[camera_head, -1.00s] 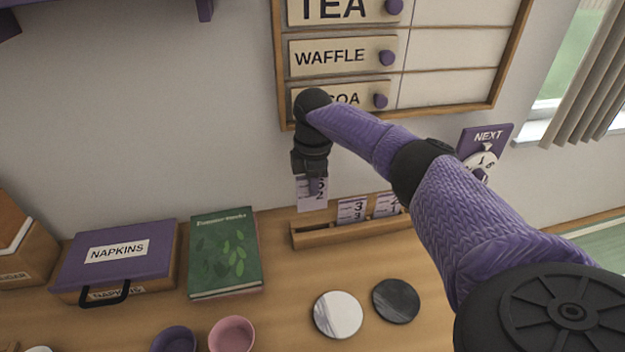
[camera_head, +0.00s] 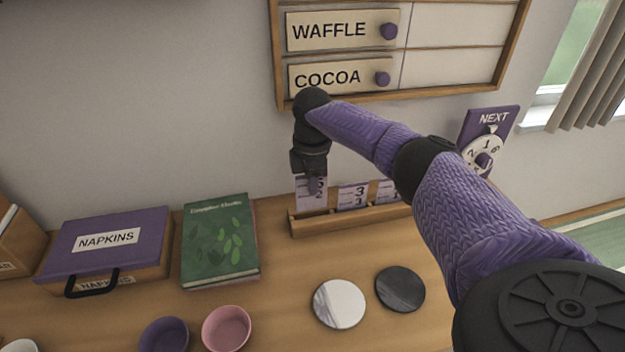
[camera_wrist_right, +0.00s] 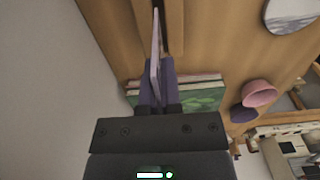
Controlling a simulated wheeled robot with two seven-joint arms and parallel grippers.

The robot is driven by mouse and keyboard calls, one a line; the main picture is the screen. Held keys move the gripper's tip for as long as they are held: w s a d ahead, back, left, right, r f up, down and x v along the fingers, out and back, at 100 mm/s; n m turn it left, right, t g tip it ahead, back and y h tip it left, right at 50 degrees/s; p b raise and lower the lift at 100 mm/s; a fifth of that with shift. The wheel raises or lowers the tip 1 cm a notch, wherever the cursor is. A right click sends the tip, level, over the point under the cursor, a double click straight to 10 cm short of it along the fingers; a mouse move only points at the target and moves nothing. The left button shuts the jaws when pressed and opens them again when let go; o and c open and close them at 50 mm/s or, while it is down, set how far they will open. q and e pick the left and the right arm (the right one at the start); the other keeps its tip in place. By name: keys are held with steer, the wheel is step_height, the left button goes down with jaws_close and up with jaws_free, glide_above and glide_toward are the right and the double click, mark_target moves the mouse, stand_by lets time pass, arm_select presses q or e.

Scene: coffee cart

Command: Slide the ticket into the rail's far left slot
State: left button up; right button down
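My right gripper (camera_head: 313,182) is shut on a white ticket with dark digits (camera_head: 311,199), holding it upright at the left end of the wooden rail (camera_head: 340,224). The ticket's lower edge is at or just behind the rail's front wall; I cannot tell whether it sits in the slot. In the right wrist view the ticket (camera_wrist_right: 155,55) shows edge-on between the fingers, beside the rail (camera_wrist_right: 174,25). Two other tickets stand in the rail, a middle one (camera_head: 352,196) and a right one (camera_head: 387,191) partly covered by my arm. My left gripper is out of view.
A green book (camera_head: 220,240) and a purple napkin box (camera_head: 110,242) stand left of the rail. A white coaster (camera_head: 339,303) and a black coaster (camera_head: 400,289) lie in front, with pink (camera_head: 227,328) and purple (camera_head: 164,337) bowls nearby. The menu board (camera_head: 450,62) hangs above.

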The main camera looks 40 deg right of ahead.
mark_target(313, 209)
steer(key=shift+f, duration=0.3)
stand_by(0.4)
steer(key=shift+f, duration=0.1)
steer(key=shift+f, duration=0.6)
steer(key=shift+f, duration=0.2)
stand_by(0.3)
steer(key=shift+f+b, duration=0.45)
steer(key=shift+f, duration=0.2)
